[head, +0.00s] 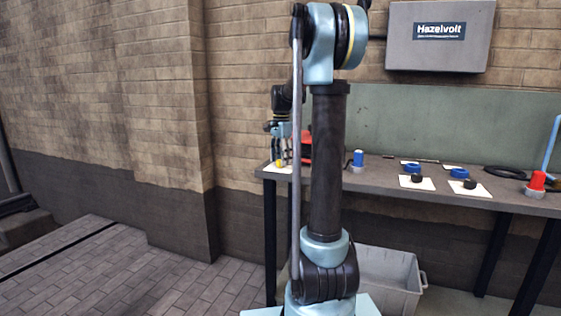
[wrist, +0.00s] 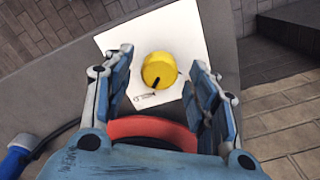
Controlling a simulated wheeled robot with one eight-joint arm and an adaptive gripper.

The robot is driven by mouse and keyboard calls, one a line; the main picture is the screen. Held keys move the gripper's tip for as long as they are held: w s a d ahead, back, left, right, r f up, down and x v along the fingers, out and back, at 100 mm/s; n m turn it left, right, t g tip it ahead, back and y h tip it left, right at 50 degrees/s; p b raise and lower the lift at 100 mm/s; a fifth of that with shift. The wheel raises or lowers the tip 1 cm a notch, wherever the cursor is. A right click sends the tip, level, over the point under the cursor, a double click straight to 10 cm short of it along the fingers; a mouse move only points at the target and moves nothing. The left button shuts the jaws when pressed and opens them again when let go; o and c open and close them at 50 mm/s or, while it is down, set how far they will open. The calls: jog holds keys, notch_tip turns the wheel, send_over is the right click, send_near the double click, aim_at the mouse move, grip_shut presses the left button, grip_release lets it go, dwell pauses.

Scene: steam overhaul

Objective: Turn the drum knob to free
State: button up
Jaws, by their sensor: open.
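A round yellow knob (wrist: 159,70) with a black pointer mark sits on a white card (wrist: 122,42) at the table's corner. The pointer aims to the lower left in the wrist view, towards small printed marks on the card that are too small to read. In the head view the knob (head: 278,163) shows small at the table's left end. My gripper (wrist: 160,68) is open, with one finger on each side of the knob in the picture. No contact shows. In the head view my gripper (head: 282,152) is above the table's left end, partly behind my arm.
The table (head: 390,181) carries a red object (head: 302,147), a blue cylinder (head: 358,159), several blue and black pieces on white cards, a black coil (head: 506,172) and a red piece (head: 537,181). A grey bin (head: 388,280) stands below. Open floor lies at left.

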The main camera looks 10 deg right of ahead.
jog(key=shift+f, duration=0.3)
jog(key=c, duration=1.1)
